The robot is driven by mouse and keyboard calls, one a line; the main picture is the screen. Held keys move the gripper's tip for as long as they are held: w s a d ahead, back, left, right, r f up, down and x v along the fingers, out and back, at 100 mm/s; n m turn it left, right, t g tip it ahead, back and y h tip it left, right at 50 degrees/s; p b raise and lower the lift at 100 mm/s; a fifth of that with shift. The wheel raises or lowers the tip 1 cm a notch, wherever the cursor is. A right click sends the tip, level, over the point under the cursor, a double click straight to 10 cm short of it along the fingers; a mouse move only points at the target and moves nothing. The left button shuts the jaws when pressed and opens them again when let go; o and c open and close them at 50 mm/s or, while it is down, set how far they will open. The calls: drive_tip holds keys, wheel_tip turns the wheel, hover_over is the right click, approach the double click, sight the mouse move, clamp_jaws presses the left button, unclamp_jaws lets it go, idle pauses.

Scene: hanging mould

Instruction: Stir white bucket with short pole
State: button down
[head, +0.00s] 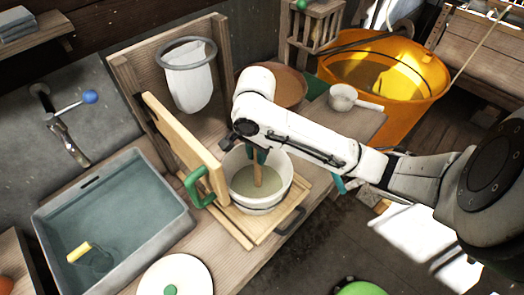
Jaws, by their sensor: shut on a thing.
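The white bucket (281,193) stands on a wooden tray-like frame in the middle of the head view, with murky, pale greenish contents inside. A short wooden pole (259,174) stands roughly upright in the bucket, its lower end in the contents. My gripper (257,155) is over the bucket, shut on the pole near its upper part. My wrist hides the pole's top and the bucket's back rim.
A grey sink (187,222) with water is at left. A wooden board with a green handle (196,188) stands close to the bucket's left. A hoop with a white bag (188,85) hangs behind. A saucepan (343,97) and orange tub (408,118) are at right.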

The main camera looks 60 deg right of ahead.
drive_tip(key=shift+a, duration=0.25)
drive_tip(key=shift+r, duration=7.25)
drive_tip(key=shift+w+r, duration=0.1)
